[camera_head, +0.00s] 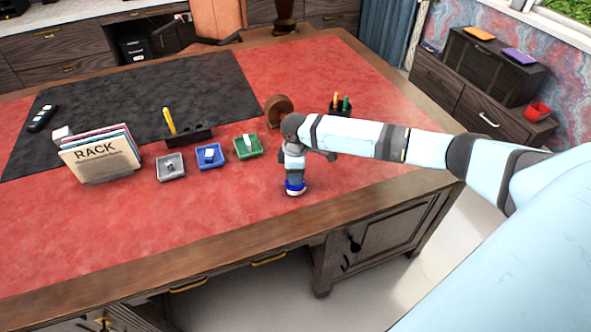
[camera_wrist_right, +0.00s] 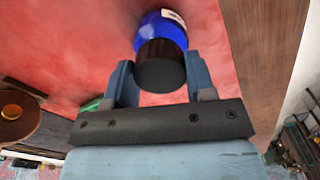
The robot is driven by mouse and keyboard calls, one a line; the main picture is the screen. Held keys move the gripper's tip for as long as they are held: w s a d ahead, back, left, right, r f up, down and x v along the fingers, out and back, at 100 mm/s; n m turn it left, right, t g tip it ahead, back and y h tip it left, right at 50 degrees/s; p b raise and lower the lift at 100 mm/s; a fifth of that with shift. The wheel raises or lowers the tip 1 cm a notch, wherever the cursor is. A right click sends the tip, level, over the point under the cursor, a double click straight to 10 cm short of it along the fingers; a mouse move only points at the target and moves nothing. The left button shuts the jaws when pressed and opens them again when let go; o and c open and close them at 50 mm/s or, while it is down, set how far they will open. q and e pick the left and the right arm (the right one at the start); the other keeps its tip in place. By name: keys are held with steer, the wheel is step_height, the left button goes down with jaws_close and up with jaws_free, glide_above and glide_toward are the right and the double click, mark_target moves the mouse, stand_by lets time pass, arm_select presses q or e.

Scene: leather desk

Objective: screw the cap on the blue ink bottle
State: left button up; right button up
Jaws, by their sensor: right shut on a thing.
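The blue ink bottle (camera_head: 295,187) stands upright on the red desk top near its front edge. It also shows in the right wrist view (camera_wrist_right: 161,28), with part of a pale label. A dark ribbed cap (camera_wrist_right: 160,66) sits in line with the bottle's top; I cannot tell whether it is threaded on. My right gripper (camera_head: 295,175) points down over the bottle. In the right wrist view its two fingers (camera_wrist_right: 161,80) are on either side of the cap, shut on it. In the head view the gripper hides the cap. My left gripper is out of view.
Small grey (camera_head: 171,168), blue (camera_head: 210,156) and green (camera_head: 248,147) trays lie left of the bottle. A folder rack (camera_head: 100,158) stands farther left. A round wooden object (camera_head: 279,107) and a pen holder (camera_head: 341,107) stand behind. The desk's front edge is close.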

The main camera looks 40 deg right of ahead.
steer(key=o, duration=1)
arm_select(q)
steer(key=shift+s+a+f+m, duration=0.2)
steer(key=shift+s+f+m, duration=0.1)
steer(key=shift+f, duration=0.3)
arm_select(e)
step_height(320, 180, up, 14)
steer(key=shift+f, duration=0.1)
